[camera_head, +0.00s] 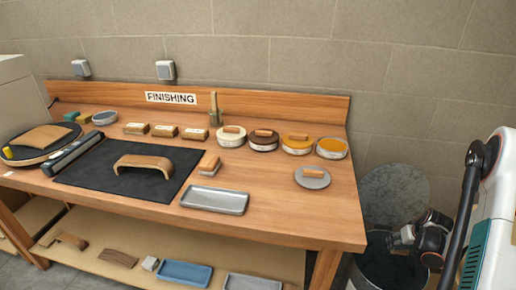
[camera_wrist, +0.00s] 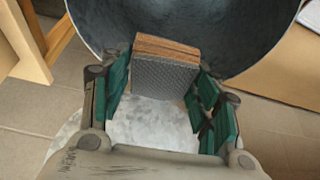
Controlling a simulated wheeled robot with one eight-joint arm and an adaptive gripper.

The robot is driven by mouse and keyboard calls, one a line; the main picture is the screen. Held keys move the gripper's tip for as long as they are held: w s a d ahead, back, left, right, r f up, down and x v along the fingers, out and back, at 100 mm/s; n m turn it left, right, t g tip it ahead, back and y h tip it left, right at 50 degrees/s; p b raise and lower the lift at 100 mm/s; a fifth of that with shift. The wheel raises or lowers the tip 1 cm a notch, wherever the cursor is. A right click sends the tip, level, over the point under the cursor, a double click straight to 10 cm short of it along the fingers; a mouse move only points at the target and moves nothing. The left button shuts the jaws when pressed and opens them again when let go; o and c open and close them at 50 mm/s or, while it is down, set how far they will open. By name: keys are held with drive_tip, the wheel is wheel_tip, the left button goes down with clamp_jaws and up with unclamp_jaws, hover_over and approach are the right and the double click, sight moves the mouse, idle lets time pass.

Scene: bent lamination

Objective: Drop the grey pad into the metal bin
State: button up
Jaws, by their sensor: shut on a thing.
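The grey pad (camera_wrist: 163,78) has a grey textured face and a brown wooden back. It sits between the green-lined fingers of my gripper (camera_wrist: 160,92) in the wrist view; my gripper is shut on it. In the head view my gripper (camera_head: 402,238) is low at the right, above the metal bin (camera_head: 377,272), and the pad cannot be made out there. The bin's dark, round wall (camera_wrist: 270,65) fills the upper part of the wrist view, behind the pad. My arm hides part of the bin in the head view.
A wooden bench (camera_head: 270,215) stands left of the bin, its right corner close to the rim. A round grey disc (camera_head: 394,190) stands behind the bin.

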drive_tip(key=shift+f, duration=0.75)
drive_tip(key=o, duration=1)
drive_tip(key=v, duration=1.2)
